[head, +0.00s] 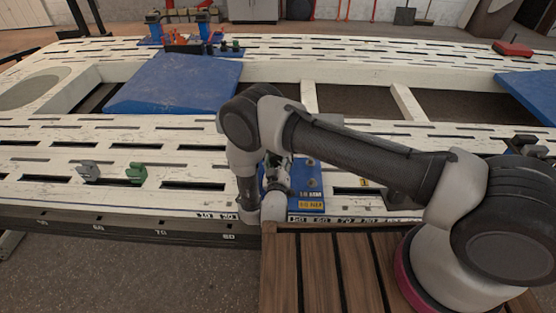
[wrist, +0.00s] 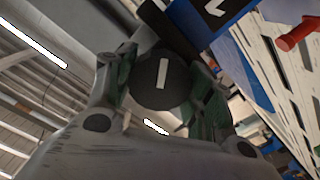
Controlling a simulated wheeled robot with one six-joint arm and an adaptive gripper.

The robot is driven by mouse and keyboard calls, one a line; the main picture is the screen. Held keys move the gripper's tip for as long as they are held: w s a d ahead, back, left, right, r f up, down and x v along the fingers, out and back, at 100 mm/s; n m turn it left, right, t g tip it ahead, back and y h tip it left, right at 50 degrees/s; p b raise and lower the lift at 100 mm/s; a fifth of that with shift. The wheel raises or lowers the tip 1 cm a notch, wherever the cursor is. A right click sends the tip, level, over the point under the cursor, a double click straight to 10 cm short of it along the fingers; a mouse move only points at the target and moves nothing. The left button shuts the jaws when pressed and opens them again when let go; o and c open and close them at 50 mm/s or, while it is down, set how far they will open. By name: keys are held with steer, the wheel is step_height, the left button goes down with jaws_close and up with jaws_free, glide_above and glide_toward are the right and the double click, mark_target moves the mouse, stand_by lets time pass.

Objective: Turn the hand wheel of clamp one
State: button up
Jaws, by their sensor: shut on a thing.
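A dark round hand wheel (wrist: 160,84) with a white bar mark on its face shows in the middle of the wrist view. My gripper (wrist: 163,95) is shut on it, with a green-padded finger on each side of its rim. A blue clamp body (wrist: 212,22) with a white marking rises behind the wheel. In the head view, a blue plate (head: 312,190) with yellow labels lies at the bench's front edge. My gripper (head: 274,178) is beside its left side, partly covered by my arm. The wheel is hidden in the head view.
The white slotted bench (head: 150,185) spreads around. A grey clamp piece (head: 88,171) and a green one (head: 136,174) stand to the left. A blue panel (head: 175,84) lies farther back. A red rod end (wrist: 298,33) sticks out in the wrist view.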

steer(key=n, duration=1.4)
steer(key=shift+n, duration=0.4)
steer(key=n, duration=0.3)
steer(key=shift+n, duration=0.3)
steer(key=n, duration=0.3)
steer(key=shift+n, duration=0.3)
steer(key=n, duration=0.6)
steer(key=shift+f, duration=0.1)
steer(key=shift+s+n, duration=0.1)
steer(key=shift+n, duration=0.3)
steer(key=o, duration=1)
